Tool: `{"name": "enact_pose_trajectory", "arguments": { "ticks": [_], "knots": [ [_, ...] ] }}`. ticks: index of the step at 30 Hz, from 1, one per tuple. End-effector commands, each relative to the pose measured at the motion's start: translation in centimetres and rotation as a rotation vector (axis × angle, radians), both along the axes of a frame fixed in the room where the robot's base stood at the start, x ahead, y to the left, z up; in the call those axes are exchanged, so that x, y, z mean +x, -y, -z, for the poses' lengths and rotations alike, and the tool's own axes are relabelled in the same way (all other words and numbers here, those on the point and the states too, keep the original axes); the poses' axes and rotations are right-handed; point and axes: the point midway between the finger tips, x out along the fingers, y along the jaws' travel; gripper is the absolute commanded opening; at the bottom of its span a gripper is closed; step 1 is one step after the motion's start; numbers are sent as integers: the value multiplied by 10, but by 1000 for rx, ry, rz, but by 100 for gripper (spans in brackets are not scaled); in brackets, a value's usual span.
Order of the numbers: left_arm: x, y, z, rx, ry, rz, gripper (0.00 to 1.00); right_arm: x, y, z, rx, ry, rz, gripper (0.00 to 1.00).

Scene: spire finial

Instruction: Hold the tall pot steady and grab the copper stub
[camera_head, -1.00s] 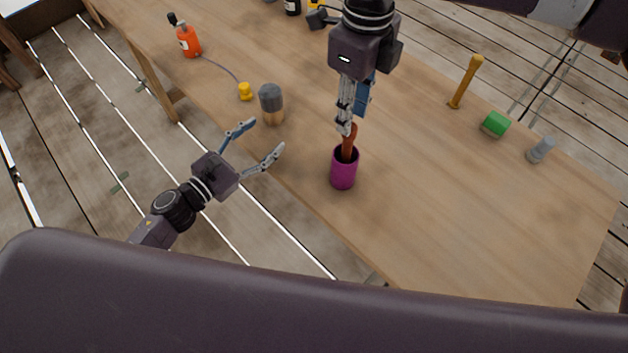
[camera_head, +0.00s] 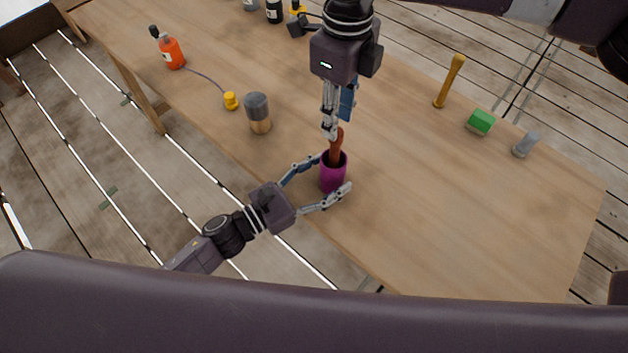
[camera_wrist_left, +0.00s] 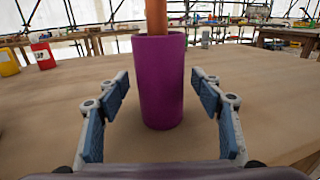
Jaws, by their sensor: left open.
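The tall pot (camera_head: 333,176) is a magenta cylinder standing upright on the table, near its front edge. The copper stub (camera_head: 337,147), reddish brown, sticks up out of it; its lower part is hidden inside. My left gripper (camera_head: 331,174) is open around the pot. In the left wrist view the pot (camera_wrist_left: 161,85) stands between the two open fingers (camera_wrist_left: 161,95), with a gap on each side. My right gripper (camera_head: 331,131) points down from above, its fingertips at the stub's upper end. Whether they close on it cannot be told.
The wooden table (camera_head: 440,210) is clear right of the pot. A grey-topped cylinder (camera_head: 257,112), a yellow piece (camera_head: 231,101) and an orange bottle (camera_head: 171,53) stand to the left. A yellow-brown peg (camera_head: 449,82), a green block (camera_head: 481,122) and a grey cylinder (camera_head: 525,145) stand right.

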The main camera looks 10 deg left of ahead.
Motion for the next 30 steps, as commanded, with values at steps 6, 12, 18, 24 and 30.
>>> {"name": "enact_pose_trajectory", "arguments": {
  "ticks": [6,12,18,24,30],
  "knots": [
    [8,10,0,1,1,0,60,0,0,0,0,0,0,29],
    [8,10,0,0,0,0,60,0,0,0,0,0,0,29],
    [8,10,0,1,1,0,42,0,0,0,0,0,0,29],
    [8,10,0,1,1,0,20,0,0,0,0,0,0,29],
    [8,10,0,1,0,0,12,0,0,0,0,0,0,29]
  ]
}}
